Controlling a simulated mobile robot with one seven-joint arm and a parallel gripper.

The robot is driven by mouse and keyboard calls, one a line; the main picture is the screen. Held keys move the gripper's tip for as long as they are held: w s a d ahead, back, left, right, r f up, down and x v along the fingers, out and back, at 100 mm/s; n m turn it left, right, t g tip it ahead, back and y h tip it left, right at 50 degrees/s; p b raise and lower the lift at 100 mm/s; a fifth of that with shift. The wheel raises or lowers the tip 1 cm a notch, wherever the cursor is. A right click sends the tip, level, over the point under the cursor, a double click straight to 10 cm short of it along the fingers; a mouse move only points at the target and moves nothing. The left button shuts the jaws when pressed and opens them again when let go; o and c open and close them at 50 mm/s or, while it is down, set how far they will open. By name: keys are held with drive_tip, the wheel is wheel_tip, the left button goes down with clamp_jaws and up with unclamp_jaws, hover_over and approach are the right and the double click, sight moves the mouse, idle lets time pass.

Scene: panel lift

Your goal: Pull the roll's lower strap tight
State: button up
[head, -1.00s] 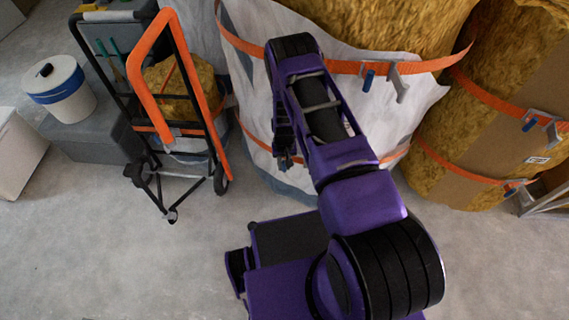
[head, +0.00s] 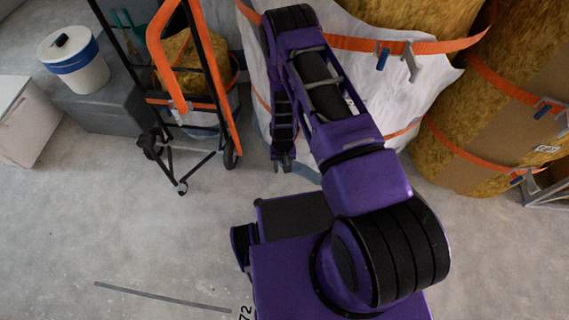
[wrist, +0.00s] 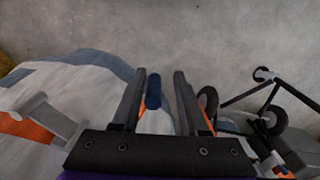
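The roll in a white wrap (head: 400,100) stands beyond my arm in the head view. Its lower orange strap (head: 402,132) shows right of my arm, with a short piece to the left; the middle is hidden. My gripper (head: 283,164) points down by the roll's lower left side. In the wrist view my gripper (wrist: 157,75) is open, its two dark fingers apart. A blue handle (wrist: 153,92) shows between them, nearer the left finger; I cannot tell whether they touch. A grey buckle (wrist: 45,118) and orange strap (wrist: 22,128) lie to the left on the wrap.
The upper orange strap (head: 345,43) has a blue-handled buckle (head: 383,58). A hand cart (head: 205,80) with an orange frame stands close left of my gripper. Strapped yellow rolls (head: 480,125) stand at the right. A white bucket (head: 75,62) is far left.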

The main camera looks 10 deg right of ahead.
drive_tip(key=shift+o, duration=0.3)
drive_tip(key=shift+w+d, duration=0.15)
drive_tip(key=shift+w, duration=0.05)
drive_tip(key=shift+r, duration=0.1)
drive_tip(key=shift+w+r, duration=0.1)
drive_tip(key=shift+r, duration=0.15)
wheel_tip(320, 180, up, 17)
drive_tip(key=p, duration=0.2)
drive_tip(key=shift+p, duration=0.4)
drive_tip(key=shift+f, duration=0.1)
